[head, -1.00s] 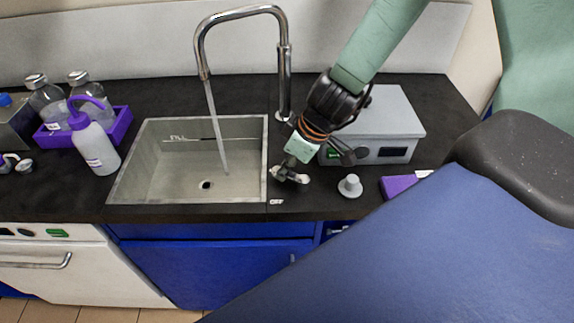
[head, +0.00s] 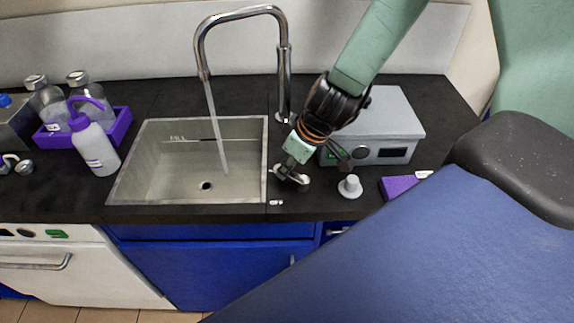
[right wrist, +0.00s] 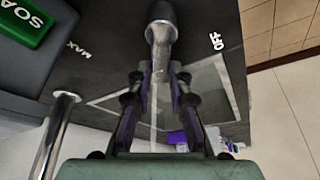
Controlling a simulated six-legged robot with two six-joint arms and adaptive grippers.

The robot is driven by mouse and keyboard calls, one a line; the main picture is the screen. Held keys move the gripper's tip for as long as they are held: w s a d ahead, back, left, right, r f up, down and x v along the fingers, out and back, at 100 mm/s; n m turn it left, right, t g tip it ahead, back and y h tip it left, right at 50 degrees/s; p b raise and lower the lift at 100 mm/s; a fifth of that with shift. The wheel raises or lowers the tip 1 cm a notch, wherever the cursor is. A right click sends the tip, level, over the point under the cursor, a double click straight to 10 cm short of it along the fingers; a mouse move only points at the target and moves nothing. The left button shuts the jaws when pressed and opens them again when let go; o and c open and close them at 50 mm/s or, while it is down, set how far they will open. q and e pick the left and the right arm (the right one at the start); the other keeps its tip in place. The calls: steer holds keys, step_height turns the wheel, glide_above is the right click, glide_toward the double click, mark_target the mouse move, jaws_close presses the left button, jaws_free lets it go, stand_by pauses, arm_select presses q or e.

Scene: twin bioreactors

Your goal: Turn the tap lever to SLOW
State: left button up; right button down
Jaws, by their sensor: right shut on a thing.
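The tap lever (head: 302,180) is a small grey metal handle on the black counter, just right of the sink. My right gripper (head: 284,172) comes down on it from the upper right and is shut on it. In the right wrist view the lever (right wrist: 160,35) sits between the fingertips of my right gripper (right wrist: 158,78). The markings OFF (right wrist: 216,41) and MAX (right wrist: 77,48) show on the counter there; I see no SLOW marking. The tall chrome tap (head: 284,75) pours water into the sink (head: 117,185). My left gripper is out of view.
A grey box with a display (head: 395,108) stands behind and right of the lever. A pale grey knob-shaped piece (head: 350,186) and a purple item (head: 398,187) are to its right. A wash bottle (head: 95,148) and purple rack (head: 121,127) stand left of the sink.

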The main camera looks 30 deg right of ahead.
stand_by(0.3)
steer(key=c, duration=1.2)
jaws_free()
